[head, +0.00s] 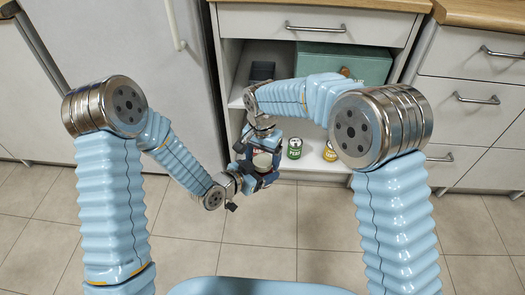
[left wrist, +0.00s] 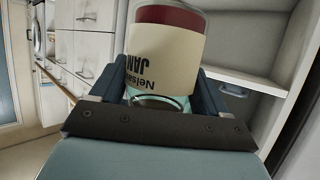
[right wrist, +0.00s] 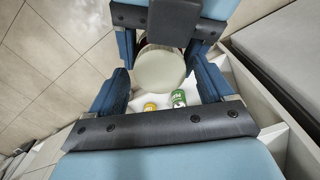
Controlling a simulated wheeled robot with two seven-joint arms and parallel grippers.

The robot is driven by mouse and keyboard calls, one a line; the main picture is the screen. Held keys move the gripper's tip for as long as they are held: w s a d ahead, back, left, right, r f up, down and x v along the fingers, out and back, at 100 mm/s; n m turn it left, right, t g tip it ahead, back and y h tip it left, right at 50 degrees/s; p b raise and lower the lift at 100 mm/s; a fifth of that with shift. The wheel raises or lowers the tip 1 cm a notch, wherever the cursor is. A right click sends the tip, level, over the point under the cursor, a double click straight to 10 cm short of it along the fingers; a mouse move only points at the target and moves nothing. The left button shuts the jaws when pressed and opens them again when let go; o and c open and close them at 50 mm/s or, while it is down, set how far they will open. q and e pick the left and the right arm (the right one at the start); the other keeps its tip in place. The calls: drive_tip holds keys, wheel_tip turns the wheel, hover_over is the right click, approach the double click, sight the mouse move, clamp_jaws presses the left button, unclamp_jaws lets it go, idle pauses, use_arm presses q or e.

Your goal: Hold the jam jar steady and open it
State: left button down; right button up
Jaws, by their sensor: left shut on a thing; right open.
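The jam jar (left wrist: 165,50) has a cream label reading "JAM" and dark red showing beyond the label in the left wrist view. My left gripper (left wrist: 160,88) is shut on it, a finger on each side. In the head view the jar (head: 262,160) is small and partly hidden by the grippers, held in the air in front of the open cupboard. Its pale round lid (right wrist: 160,68) faces my right wrist camera. My right gripper (right wrist: 162,85) is open, its fingers apart on both sides of the lid; I cannot tell whether they touch it.
The open cupboard behind holds a teal box (head: 345,66) and a dark item (head: 262,71) on its upper shelf. A green can (head: 294,148) and a yellow can (head: 329,152) stand on the lower shelf. A closed drawer (head: 317,22) is above. The tiled floor (head: 270,235) in front is clear.

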drive_tip(key=shift+c, duration=0.3)
drive_tip(key=c, duration=1)
drive_tip(key=n, duration=0.3)
drive_tip(key=shift+n, duration=0.3)
drive_tip(key=shift+c, duration=0.2)
drive_tip(key=o, duration=1.2)
drive_tip(key=shift+c, duration=0.2)
